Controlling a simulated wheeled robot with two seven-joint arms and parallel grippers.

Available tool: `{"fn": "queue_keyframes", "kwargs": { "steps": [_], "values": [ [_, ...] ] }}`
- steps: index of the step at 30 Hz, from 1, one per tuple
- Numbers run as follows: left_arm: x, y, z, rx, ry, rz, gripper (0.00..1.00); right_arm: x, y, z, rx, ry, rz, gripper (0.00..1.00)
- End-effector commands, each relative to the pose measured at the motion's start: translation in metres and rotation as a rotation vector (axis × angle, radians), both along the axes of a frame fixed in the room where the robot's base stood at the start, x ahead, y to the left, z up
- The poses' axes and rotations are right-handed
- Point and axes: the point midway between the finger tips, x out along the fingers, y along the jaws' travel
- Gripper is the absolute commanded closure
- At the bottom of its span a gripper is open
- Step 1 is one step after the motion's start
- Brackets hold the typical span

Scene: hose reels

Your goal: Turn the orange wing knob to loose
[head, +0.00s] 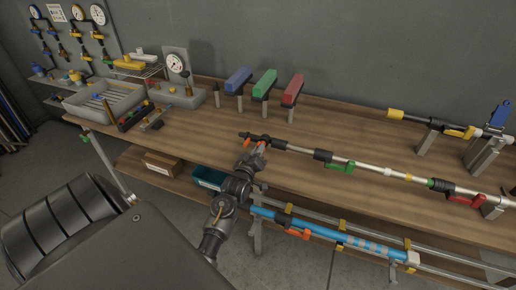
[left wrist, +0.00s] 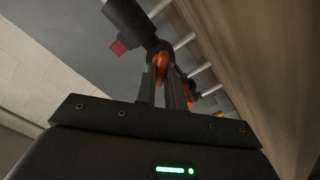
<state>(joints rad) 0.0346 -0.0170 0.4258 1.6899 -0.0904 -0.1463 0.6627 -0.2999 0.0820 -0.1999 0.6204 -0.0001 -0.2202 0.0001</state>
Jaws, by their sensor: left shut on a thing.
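The orange wing knob (head: 262,146) sits near the left end of a long pole (head: 350,162) held above the wooden bench's front. My left gripper (head: 256,151) reaches up to it from below and partly hides it. In the left wrist view the two fingers (left wrist: 166,80) are shut on the orange wing knob (left wrist: 161,62), under a dark collar. How far the knob is turned cannot be told. My right gripper is not in view.
The pole also has a green lever (head: 341,168) and a red lever (head: 465,201). Below the bench (head: 200,143) hangs a blue pole (head: 335,235) with another orange knob (head: 304,234). Blue, green and red blocks stand behind. The bench between is clear.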

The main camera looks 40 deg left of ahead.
Motion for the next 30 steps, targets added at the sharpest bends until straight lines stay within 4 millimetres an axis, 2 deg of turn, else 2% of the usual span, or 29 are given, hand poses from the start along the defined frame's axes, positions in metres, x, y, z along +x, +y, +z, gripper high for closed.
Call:
{"fn": "queue_keyframes", "kwargs": {
  "steps": [21,30],
  "values": [
    [0.0,0.001,0.001,-0.636,-0.224,0.001,1.0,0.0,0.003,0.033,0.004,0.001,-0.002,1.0],
    [0.0,0.002,-0.001,-0.841,-0.296,0.001,1.0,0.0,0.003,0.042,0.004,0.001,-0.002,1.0]
  ]
}}
